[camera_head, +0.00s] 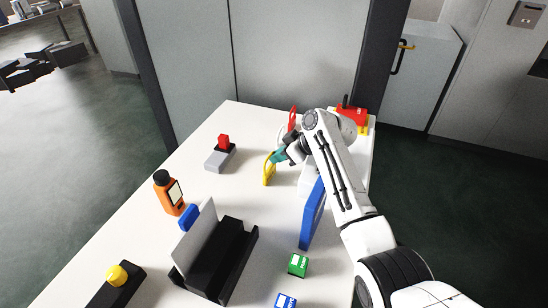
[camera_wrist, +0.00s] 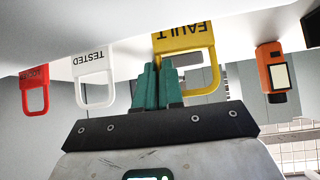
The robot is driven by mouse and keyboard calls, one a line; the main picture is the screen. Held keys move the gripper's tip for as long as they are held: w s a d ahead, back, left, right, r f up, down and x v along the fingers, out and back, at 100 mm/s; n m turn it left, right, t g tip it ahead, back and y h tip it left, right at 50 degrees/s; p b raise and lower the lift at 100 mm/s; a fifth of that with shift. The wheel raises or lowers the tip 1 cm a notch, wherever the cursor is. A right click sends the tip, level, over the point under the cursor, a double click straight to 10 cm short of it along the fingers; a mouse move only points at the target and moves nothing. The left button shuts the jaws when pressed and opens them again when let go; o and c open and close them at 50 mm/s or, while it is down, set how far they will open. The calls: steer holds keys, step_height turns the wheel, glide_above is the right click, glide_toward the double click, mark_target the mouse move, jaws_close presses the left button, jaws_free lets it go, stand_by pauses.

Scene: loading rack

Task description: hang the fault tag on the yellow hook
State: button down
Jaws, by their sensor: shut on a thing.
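The yellow fault tag (camera_wrist: 184,38) stands at the table surface in the wrist view, its lettering upside down and its loop pointing toward me. It also shows in the head view (camera_head: 268,172), on the far part of the table. My gripper (camera_wrist: 157,66) has its teal fingers shut on one side of the tag's loop. In the head view my gripper (camera_head: 281,156) is at the tag's top, partly hidden by my arm. A small yellow piece (camera_head: 407,45) shows at the black handle on the grey cabinet; I cannot tell if it is the yellow hook.
A white TESTED tag (camera_wrist: 92,62) and a red tag (camera_wrist: 35,78) stand beside the fault tag.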

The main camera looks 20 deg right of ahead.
step_height(320, 180, up, 10)
steer(key=p, duration=0.6)
steer(key=shift+p, duration=0.4)
steer(key=shift+s+d, duration=0.1)
